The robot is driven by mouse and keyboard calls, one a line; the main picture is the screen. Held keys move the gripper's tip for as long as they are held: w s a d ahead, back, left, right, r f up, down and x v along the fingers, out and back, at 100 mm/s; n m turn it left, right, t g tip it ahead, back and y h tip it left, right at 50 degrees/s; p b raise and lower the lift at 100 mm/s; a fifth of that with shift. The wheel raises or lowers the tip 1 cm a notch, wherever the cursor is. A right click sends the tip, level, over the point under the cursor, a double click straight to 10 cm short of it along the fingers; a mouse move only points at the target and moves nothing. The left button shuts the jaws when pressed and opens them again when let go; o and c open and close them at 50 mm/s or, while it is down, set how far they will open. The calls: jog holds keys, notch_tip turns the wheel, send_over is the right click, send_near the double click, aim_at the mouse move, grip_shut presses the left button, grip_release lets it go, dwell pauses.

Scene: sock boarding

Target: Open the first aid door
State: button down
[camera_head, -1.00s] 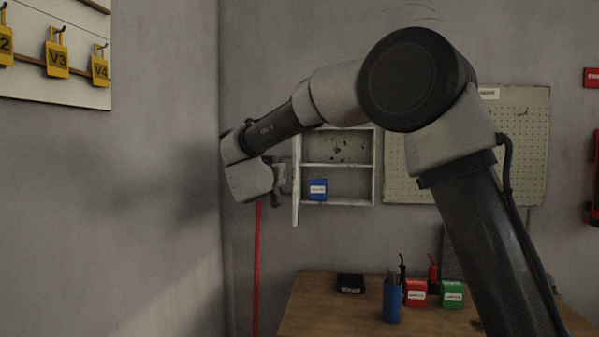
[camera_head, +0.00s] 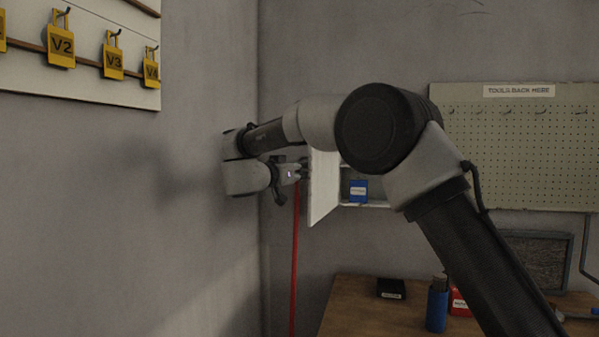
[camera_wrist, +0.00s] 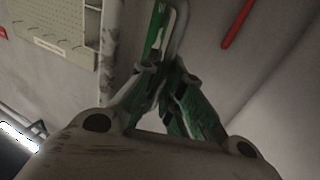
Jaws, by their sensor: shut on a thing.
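The first aid cabinet is on the back wall, and its white door (camera_head: 323,187) stands swung open at the left side. Part of the cabinet's lower shelf (camera_head: 374,203) shows with a blue box (camera_head: 358,190) on it; my arm hides much of the interior. My gripper (camera_head: 301,172) is at the left side of the door, shut on its handle. In the wrist view the fingertips (camera_wrist: 163,72) meet at a pale curved handle (camera_wrist: 180,25). The exact grip is partly hidden by the fingers.
A grey wall is close on the left of my arm, with yellow tags (camera_head: 112,61) on a board above. A red pole (camera_head: 294,265) stands below the gripper. A wooden table (camera_head: 370,318) below holds a black box (camera_head: 391,288) and a blue bottle (camera_head: 437,308).

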jog(key=c, duration=1.9)
grip_release()
jog(key=shift+w+d, duration=0.1)
jog(key=shift+d, duration=0.05)
jog(key=shift+c, duration=0.2)
jog(key=shift+o, duration=0.4)
jog(key=shift+w+d+f, duration=0.1)
jog(key=v, duration=1.2)
